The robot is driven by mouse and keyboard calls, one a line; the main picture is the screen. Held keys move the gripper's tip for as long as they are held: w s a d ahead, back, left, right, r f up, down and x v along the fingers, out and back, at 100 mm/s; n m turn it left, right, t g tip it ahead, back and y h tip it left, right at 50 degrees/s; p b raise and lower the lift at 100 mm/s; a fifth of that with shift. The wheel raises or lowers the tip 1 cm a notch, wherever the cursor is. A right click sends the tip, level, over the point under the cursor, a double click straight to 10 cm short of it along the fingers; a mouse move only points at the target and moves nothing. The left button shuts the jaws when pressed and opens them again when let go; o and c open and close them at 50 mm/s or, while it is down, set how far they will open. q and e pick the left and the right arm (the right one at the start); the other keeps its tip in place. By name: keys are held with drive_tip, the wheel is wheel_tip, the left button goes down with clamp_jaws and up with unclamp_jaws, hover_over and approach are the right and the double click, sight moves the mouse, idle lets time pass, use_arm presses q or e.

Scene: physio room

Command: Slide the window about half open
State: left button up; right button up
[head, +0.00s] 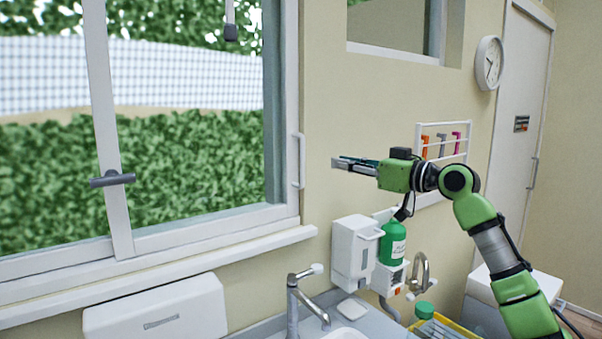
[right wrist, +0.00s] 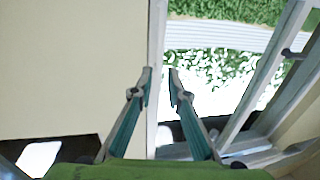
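The window (head: 292,110) fills the left of the head view, with white frames and a hedge behind. A dark grey handle (head: 112,179) sits on its upright bar at the left. A white upright pull handle (head: 299,160) is on its right frame. I cannot tell how far the window is open. My right gripper (head: 340,163) points left, a little right of the white handle and apart from it in the picture. In the right wrist view its fingertips (right wrist: 160,80) are apart with a narrow, empty-looking gap, the white frame edge behind. My left gripper is not in view.
Below are a window sill (head: 170,258), a white dispenser (head: 352,250), a green bottle (head: 392,240), a tap (head: 300,300) and a yellow tray (head: 440,328). A white wall rack (head: 445,143) is behind my right arm. The wall between window and gripper is clear.

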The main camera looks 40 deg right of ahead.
drive_tip(key=f, duration=0.1)
drive_tip(key=p, duration=0.9)
hover_over(302, 182)
drive_tip(key=s, duration=0.1)
drive_tip(key=shift+d+r, duration=0.15)
drive_tip(key=shift+d, duration=0.25)
drive_tip(key=shift+w+a+f+p, duration=0.1)
drive_tip(key=shift+w+f+p, duration=0.1)
drive_tip(key=shift+w+p, duration=0.45)
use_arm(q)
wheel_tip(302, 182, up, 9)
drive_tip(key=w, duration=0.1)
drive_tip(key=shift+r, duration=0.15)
use_arm(e)
drive_tip(key=shift+w, duration=0.1)
clamp_jaws()
